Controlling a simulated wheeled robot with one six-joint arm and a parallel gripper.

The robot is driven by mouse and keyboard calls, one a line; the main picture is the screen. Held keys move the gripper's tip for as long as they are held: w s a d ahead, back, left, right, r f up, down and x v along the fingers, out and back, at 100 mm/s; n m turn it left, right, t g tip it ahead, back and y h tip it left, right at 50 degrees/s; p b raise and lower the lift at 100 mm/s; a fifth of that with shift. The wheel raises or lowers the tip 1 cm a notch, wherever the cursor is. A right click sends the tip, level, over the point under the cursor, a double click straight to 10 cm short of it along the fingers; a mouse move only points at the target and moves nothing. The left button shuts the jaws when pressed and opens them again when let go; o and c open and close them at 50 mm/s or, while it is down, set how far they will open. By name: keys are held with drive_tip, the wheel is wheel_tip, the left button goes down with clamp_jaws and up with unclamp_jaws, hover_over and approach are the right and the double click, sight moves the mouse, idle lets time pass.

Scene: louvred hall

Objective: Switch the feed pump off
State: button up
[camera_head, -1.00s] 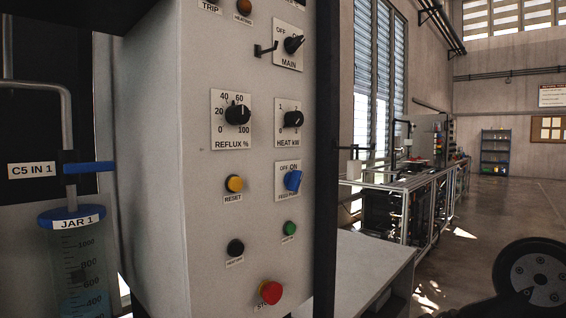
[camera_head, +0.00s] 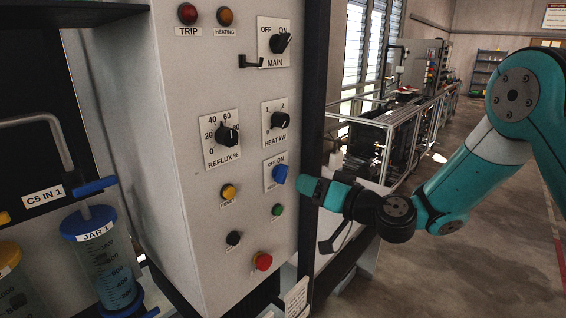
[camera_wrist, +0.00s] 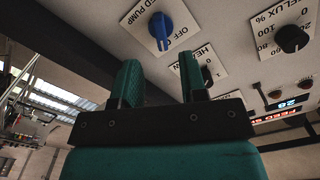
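The feed pump switch is a blue knob (camera_head: 279,174) on a white plate on the grey control panel (camera_head: 180,120). Its handle leans to the upper right, towards ON. The wrist view shows the blue knob (camera_wrist: 161,30) upside down, beyond the fingertips. My gripper (camera_head: 302,188) is just right of and slightly below the knob in the head view. In the wrist view my gripper (camera_wrist: 158,72) has its two teal fingers apart, with nothing between them. The fingers do not appear to touch the knob.
The heat knob (camera_head: 280,120) is above the switch and the green button (camera_head: 278,209) below. The yellow reset button (camera_head: 228,192) is to the left, the red stop button (camera_head: 262,261) lower. A dark hook (camera_head: 250,62) sticks out beside the main switch (camera_head: 280,43). Jars stand at left.

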sight(286, 176)
drive_tip(key=p+x, duration=0.3)
drive_tip(key=x, duration=0.1)
drive_tip(key=p+x, duration=0.2)
drive_tip(key=shift+s+r+p, duration=0.1)
drive_tip(key=shift+r+p, duration=0.25)
drive_tip(key=shift+r, duration=0.05)
drive_tip(key=shift+f+b, duration=0.4)
drive_tip(key=shift+b, duration=0.15)
drive_tip(key=shift+w+a, duration=0.2)
drive_tip(key=shift+a, duration=0.05)
clamp_jaws()
idle(0.4)
